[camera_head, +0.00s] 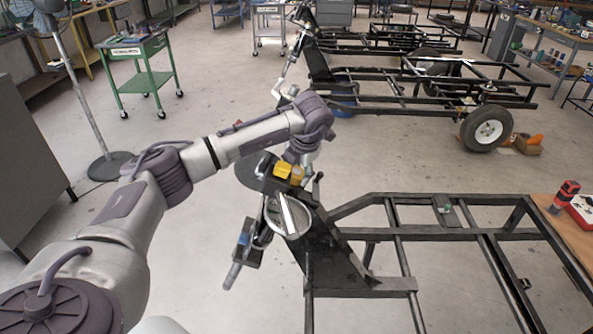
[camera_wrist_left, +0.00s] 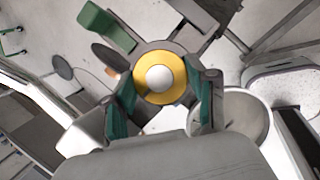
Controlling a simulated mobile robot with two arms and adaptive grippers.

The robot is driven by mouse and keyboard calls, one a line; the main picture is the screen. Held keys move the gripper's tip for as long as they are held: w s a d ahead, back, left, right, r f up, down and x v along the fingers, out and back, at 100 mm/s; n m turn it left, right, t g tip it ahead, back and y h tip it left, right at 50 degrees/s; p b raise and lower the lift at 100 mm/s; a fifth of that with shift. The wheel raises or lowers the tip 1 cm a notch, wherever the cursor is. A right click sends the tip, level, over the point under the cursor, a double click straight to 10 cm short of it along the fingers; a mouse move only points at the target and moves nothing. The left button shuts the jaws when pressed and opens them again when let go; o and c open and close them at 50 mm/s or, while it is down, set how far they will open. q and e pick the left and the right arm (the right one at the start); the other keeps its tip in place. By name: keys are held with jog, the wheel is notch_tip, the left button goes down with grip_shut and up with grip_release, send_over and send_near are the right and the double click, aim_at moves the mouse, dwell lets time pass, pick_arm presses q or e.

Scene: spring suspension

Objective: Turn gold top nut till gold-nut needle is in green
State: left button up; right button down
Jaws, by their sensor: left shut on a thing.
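In the left wrist view the gold top nut (camera_wrist_left: 178,65) is a round gold ring around a pale centre. My left gripper (camera_wrist_left: 162,98) is shut on it, with a teal-padded finger on each side. In the head view my left gripper (camera_head: 291,180) points down at the top of the suspension on the near black frame. Yellow parts (camera_head: 283,169) show there, but I cannot tell which is the nut. I cannot make out a needle or a green zone. My right gripper is not in view.
The near black frame (camera_head: 405,237) extends right from the suspension. A pale round part (camera_head: 270,216) sits just below the gripper. A wooden bench (camera_head: 548,206) with a red and black tool stands at right. Another wheeled frame (camera_head: 380,97) and a green cart (camera_head: 132,85) stand farther back.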

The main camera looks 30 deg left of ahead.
pick_arm(q)
jog(key=o, duration=1.2)
jog(key=shift+c, duration=0.2)
jog(key=v, duration=1.2)
jog(key=shift+d+f, duration=0.1)
